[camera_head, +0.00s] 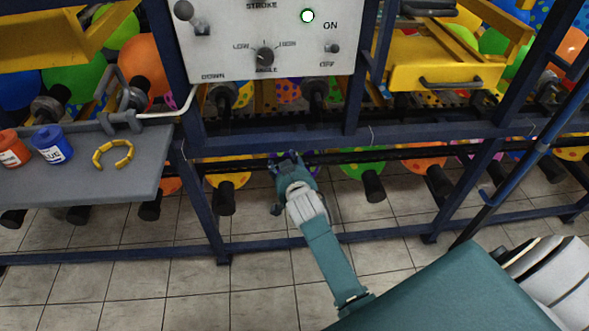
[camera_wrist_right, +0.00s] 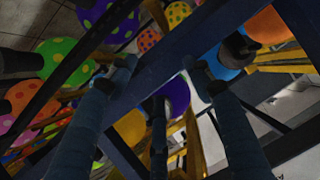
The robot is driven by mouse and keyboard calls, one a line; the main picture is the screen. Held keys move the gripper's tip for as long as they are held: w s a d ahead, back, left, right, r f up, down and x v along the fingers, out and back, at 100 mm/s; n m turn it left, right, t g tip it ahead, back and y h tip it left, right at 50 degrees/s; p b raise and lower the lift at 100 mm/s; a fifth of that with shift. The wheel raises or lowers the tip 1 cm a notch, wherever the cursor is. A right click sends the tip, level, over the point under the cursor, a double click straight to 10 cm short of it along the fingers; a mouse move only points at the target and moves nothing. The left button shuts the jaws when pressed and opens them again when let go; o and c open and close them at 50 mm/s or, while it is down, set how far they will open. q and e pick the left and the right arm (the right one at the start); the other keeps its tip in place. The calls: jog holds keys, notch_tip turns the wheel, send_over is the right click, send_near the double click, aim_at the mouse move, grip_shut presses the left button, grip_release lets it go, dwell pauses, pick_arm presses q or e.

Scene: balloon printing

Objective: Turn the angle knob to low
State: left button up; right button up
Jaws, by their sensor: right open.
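The angle knob (camera_head: 265,57) is a small dark dial on the white control panel (camera_head: 225,45) in the head view. LOW is printed at its upper left, HIGH at its upper right, ANGLE below it. I cannot tell exactly where its pointer stands. My right gripper (camera_head: 290,160) is below the panel, in front of the lower blue frame, apart from the knob. In the right wrist view its two fingers (camera_wrist_right: 158,70) are spread with nothing held between them. The knob cannot be made out in that view. My left gripper is not in view.
A grey shelf (camera_head: 80,185) with ink bottles stands left, a yellow drawer (camera_head: 432,70) right.

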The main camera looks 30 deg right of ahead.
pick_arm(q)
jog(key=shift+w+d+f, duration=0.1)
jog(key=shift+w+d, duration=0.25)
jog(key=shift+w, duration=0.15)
pick_arm(e)
jog(key=shift+s+d+f, duration=0.15)
jog(key=shift+f, duration=0.6)
jog(key=shift+s+d+f, duration=0.1)
jog(key=shift+d+f, duration=0.05)
jog(key=shift+f, duration=0.6)
jog(key=s+a+f+n+g+y, duration=0.1)
jog(key=s+a+f+n+g, duration=0.15)
jog(key=s+f, duration=0.9)
jog(key=s+a+f+n+g+y, duration=0.3)
jog(key=s+f, duration=0.4)
jog(key=f, duration=0.9)
jog(key=s+f+g, duration=0.2)
jog(key=s+f, duration=0.3)
jog(key=s, duration=0.7)
jog(key=s+f+n+g, duration=0.1)
jog(key=s+f, duration=0.4)
jog(key=s, duration=0.8)
jog(key=s+f+n+g, duration=0.1)
jog(key=s+f+g, duration=0.2)
jog(key=s, duration=0.9)
notch_tip(320, 180, down, 3)
jog(key=shift+s+d+r+h, duration=0.15)
jog(key=shift+d+r+h, duration=0.05)
jog(key=shift+d+h, duration=0.1)
jog(key=shift+n, duration=0.25)
